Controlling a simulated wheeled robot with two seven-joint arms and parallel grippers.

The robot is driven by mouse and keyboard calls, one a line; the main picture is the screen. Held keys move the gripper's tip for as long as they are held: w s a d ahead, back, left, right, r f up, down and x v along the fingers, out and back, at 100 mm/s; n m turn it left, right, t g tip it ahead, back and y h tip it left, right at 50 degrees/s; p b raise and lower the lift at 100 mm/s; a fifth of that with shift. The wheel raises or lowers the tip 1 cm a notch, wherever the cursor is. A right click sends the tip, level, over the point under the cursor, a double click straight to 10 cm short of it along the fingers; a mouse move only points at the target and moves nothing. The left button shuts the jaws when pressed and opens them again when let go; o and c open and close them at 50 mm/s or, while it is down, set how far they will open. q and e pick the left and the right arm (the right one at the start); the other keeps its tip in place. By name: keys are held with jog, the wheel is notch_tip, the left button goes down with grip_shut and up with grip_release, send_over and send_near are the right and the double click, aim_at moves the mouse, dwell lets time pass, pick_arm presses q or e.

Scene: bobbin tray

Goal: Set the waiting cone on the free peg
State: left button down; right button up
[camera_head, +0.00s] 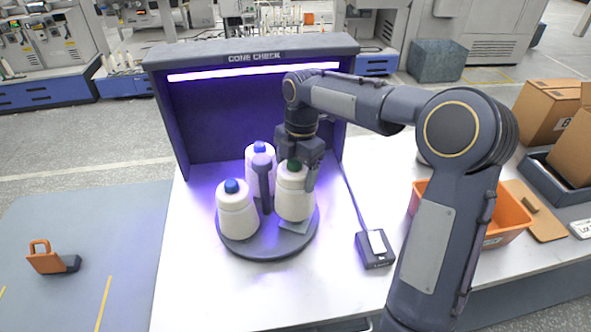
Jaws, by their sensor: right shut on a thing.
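A white cone with a green tip (292,204) is at the right side of the round grey tray (262,249). My right gripper (297,178) comes down from above and is shut on this cone near its top. The cone is upright, its base low over or on the tray; I cannot tell whether it touches. No bare peg shows; any peg under this cone is hidden. Two white cones with blue tips stand on the tray, one at the front left (237,214) and one at the back (259,150), partly hidden by a grey post (263,185). My left gripper is not in view.
A dark booth (215,120) with a lit strip stands behind the tray. A small dark box with a cable (374,249) lies right of the tray. An orange bin (507,216) and cardboard boxes (547,112) are at the right. The white table front is clear.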

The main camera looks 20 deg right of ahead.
jog(key=shift+w+d, duration=0.1)
jog(key=shift+d, duration=0.15)
dwell(0.5)
jog(key=shift+r+p, duration=0.1)
jog(key=shift+p, duration=0.35)
jog(key=shift+f, duration=0.3)
dwell(0.3)
jog(key=shift+f+b, duration=0.85)
jog(key=shift+f, duration=0.4)
jog(key=shift+f+b, duration=0.45)
jog(key=shift+f, duration=0.5)
dwell(0.6)
jog(key=o, duration=1.6)
